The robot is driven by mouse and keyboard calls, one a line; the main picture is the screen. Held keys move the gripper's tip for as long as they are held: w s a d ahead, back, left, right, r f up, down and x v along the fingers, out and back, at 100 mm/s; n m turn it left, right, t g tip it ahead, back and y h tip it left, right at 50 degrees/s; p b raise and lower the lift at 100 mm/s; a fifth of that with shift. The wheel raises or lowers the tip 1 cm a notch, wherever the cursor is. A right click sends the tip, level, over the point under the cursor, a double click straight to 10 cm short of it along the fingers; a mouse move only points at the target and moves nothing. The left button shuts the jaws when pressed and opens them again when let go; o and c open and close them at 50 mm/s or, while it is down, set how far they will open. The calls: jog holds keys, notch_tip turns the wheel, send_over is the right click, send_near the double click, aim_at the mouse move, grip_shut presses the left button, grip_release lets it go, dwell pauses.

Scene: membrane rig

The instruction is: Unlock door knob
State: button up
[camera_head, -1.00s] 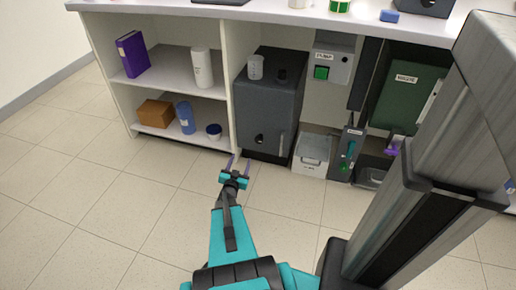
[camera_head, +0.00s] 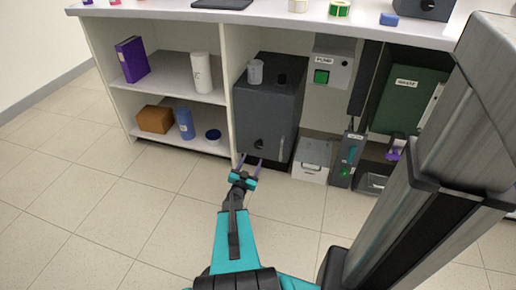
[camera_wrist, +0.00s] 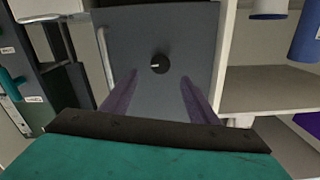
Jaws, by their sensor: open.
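The dark grey cabinet (camera_head: 266,108) stands under the counter, its door facing me. Its black round knob (camera_head: 259,144) sits low on the door; in the wrist view the knob (camera_wrist: 160,64) shows a small light mark. A vertical bar handle (camera_head: 282,146) is at the door's right side in the head view, and the handle (camera_wrist: 106,62) is at the left in the wrist view. My gripper (camera_head: 251,160) has two purple fingers apart and empty, just below and in front of the knob. In the wrist view my gripper (camera_wrist: 158,100) points toward the door with the knob beyond and between its fingertips.
Shelves (camera_head: 175,92) left of the cabinet hold several items. A pale lidded box (camera_head: 312,160), a pump unit (camera_head: 333,62) and a green waste container (camera_head: 408,95) are on the right. A beaker (camera_head: 256,71) stands on the cabinet. The floor in front is clear.

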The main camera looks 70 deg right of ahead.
aim_at(258, 146)
jog(key=d, duration=0.3)
jog(key=d+b, duration=0.1)
jog(key=d, duration=0.3)
jog(key=d+b, duration=0.1)
jog(key=d, duration=0.3)
jog(key=shift+w, duration=0.35)
jog(key=c, duration=1)
